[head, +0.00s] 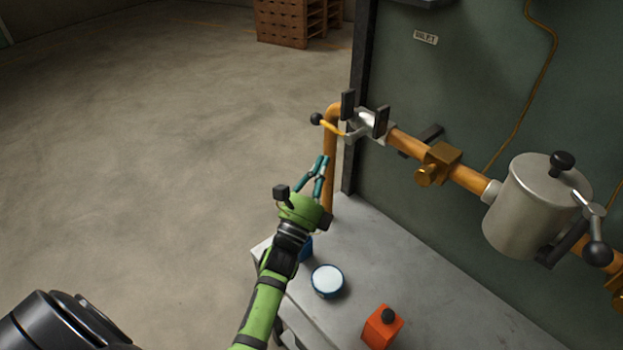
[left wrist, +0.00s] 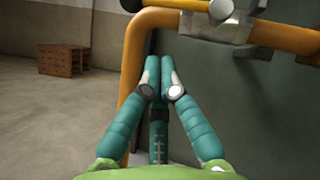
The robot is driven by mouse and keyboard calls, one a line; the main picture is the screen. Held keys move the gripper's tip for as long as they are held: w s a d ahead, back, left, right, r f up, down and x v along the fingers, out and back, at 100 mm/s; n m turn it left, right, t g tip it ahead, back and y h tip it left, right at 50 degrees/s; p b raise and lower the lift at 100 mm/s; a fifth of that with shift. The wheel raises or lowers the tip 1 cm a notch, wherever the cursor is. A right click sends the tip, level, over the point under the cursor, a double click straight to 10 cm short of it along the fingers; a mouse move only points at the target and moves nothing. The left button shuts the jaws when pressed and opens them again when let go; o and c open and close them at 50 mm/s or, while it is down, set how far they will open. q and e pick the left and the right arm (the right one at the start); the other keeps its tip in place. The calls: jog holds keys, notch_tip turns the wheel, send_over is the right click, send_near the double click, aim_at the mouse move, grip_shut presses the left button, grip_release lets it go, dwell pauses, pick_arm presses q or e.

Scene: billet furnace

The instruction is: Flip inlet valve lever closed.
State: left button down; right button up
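The inlet valve (head: 368,124) is a silver body on the orange pipe, with dark upright blocks on both sides. Its yellow lever (head: 331,127) points left and ends in a black ball knob (head: 316,119). The valve shows at the top of the left wrist view (left wrist: 222,12), with the knob (left wrist: 132,5) cut by the edge. My left gripper (head: 323,162), green with teal fingers, is below the lever, apart from it. Its fingertips (left wrist: 160,80) come together with nothing between them. My right gripper is not in view.
A green panel with an inlet label (head: 426,37) stands behind the pipe (head: 331,165), which bends down beside my left gripper. A silver canister (head: 527,215) is right. The grey bench (head: 440,290) holds a blue-rimmed round tin (head: 327,281) and an orange block (head: 381,328). Floor left is clear.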

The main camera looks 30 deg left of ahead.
aim_at(331, 128)
pick_arm(q)
jog(key=w+r+p, duration=0.1)
jog(key=w+a+r+p, duration=0.2)
jog(key=r, duration=0.1)
dwell(0.5)
jog(key=shift+a+r+m+h+b, duration=0.1)
jog(key=shift+r+m+h+b, duration=0.1)
jog(key=shift+m+h+b, duration=0.5)
jog(key=shift+r, duration=0.15)
